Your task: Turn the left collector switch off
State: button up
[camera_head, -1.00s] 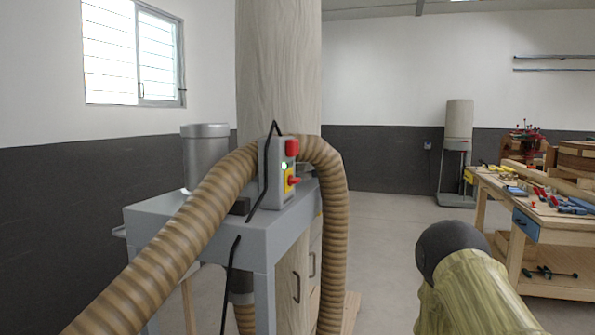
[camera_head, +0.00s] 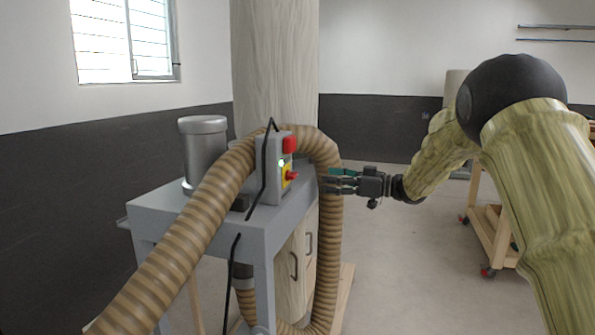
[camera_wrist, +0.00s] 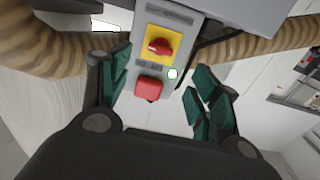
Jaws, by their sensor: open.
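The collector's grey control box (camera_head: 275,170) stands on the grey metal stand. It has a red button (camera_head: 289,145) at its top, a lit light, and a red rotary switch (camera_head: 292,175) on a yellow plate. In the wrist view the switch (camera_wrist: 159,46) lies beyond the fingertips, with the red button (camera_wrist: 148,88) nearer, between the fingers. My gripper (camera_head: 335,180) is open and empty, to the right of the box and pointing at it; its fingers also show in the wrist view (camera_wrist: 160,70). I see no contact with the switch.
A ribbed tan hose (camera_head: 190,235) arches behind the box and down both sides of the grey stand (camera_head: 262,228). A black cable (camera_head: 262,175) loops beside the box. Floor between is clear.

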aim_at(296, 175)
jog(key=p+x, duration=0.1)
jog(key=x, duration=0.2)
jog(key=p+x, duration=0.2)
jog(key=x, duration=0.2)
jog(key=p+x, duration=0.2)
jog(key=x, duration=0.1)
jog(key=shift+w+a+r, duration=0.1)
jog(key=shift+a+r, duration=0.15)
jog(key=shift+a, duration=0.15)
jog(key=c, duration=1)
